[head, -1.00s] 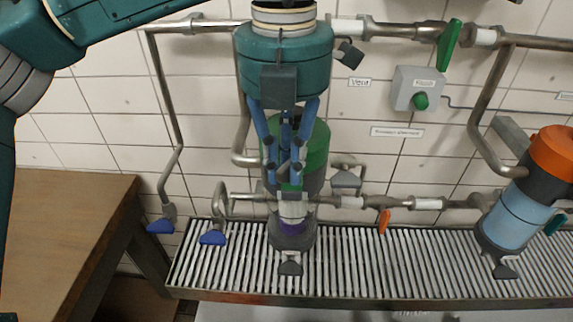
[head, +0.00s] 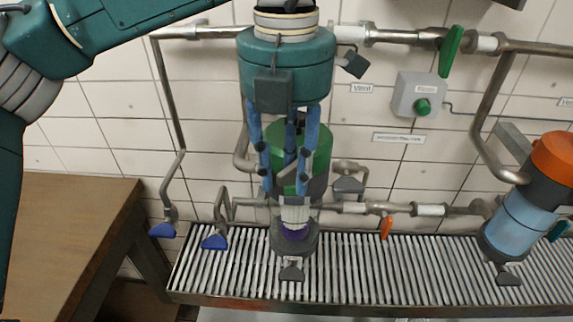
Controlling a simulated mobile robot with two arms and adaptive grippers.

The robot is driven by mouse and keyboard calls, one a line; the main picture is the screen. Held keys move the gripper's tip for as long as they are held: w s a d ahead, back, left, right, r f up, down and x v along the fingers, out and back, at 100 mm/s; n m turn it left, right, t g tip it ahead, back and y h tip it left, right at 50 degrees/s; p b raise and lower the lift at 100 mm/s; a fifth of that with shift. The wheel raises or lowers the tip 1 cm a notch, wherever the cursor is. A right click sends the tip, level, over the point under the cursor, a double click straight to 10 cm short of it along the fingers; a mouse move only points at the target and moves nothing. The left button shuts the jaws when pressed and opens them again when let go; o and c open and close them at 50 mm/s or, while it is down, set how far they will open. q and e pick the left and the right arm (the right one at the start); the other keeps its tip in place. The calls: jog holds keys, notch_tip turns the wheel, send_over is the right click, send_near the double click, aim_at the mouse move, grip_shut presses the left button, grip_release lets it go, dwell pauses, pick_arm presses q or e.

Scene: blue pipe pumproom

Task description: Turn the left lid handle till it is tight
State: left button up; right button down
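The left vessel has a green upper part (head: 321,146), a pale ribbed band, purple contents and a grey base (head: 306,243). It stands upright on the grating. My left gripper (head: 286,182) hangs from above in front of the green part. Its blue fingers point down and are spread apart, with nothing seen clamped between them. The lid handle cannot be made out; the gripper covers much of the vessel's top. I cannot tell whether the fingers touch the vessel. My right gripper is not in view.
A second vessel with an orange top (head: 552,158) and blue contents stands at the right. Pipes with a green valve handle (head: 451,52) and an orange one (head: 386,228) run along the wall. A wooden table (head: 60,235) is at the left; the metal grating (head: 400,265) is mostly clear.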

pick_arm(q)
jog(key=shift+w, duration=0.1)
dwell(0.3)
jog(key=shift+r, duration=4)
